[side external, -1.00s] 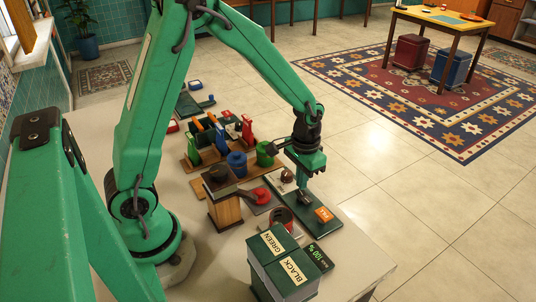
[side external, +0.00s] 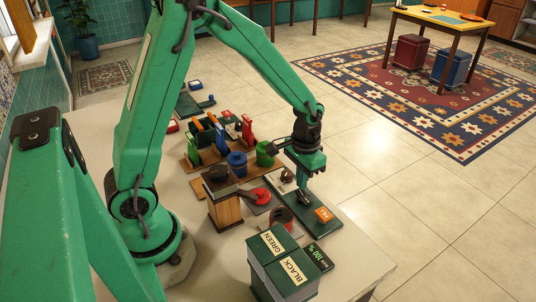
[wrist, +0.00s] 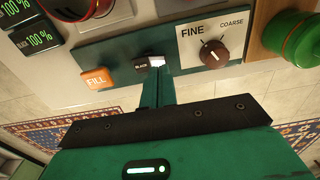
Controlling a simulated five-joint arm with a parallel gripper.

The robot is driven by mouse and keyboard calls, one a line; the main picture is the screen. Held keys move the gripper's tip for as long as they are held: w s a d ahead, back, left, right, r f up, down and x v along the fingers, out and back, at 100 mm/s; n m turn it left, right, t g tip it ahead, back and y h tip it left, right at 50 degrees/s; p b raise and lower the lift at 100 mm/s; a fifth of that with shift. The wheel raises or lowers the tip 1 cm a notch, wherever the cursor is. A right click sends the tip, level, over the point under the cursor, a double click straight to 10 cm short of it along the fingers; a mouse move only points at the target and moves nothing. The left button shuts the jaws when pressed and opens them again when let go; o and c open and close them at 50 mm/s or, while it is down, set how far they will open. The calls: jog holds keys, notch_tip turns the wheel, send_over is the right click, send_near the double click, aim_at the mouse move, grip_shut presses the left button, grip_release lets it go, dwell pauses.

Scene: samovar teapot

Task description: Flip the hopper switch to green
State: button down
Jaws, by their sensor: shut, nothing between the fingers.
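The hopper (side external: 272,282) stands at the front of the table, with lids labelled GREEN and BLACK. The switch (wrist: 158,61) is on a dark green panel (side external: 312,227), between the orange FILL button (wrist: 98,78) and the FINE/COARSE dial (wrist: 213,53). I see no GREEN label on the panel. My gripper (wrist: 157,78) is shut and empty, its tips right at the switch. I cannot tell whether they touch it. In the side view my gripper (side external: 304,200) points down over the panel.
A green canister (wrist: 292,40) stands right of the dial. A wooden box (side external: 225,210), a red scoop (side external: 259,194) and a blue canister (side external: 237,163) stand left of the panel. Two 100 % displays (wrist: 37,38) show at the wrist view's upper left. Open floor lies beyond the table's right edge.

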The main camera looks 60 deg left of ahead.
aim_at(299, 192)
jog(key=shift+f, duration=1.05)
dwell(1.4)
jog(key=shift+r, duration=3.5)
jog(key=s+a+r+t, duration=0.1)
jog(key=s+r+t, duration=0.4)
jog(key=s+r, duration=1)
jog(key=shift+s+a+t, duration=0.2)
jog(key=shift+s+t, duration=0.1)
jog(key=shift+s, duration=0.4)
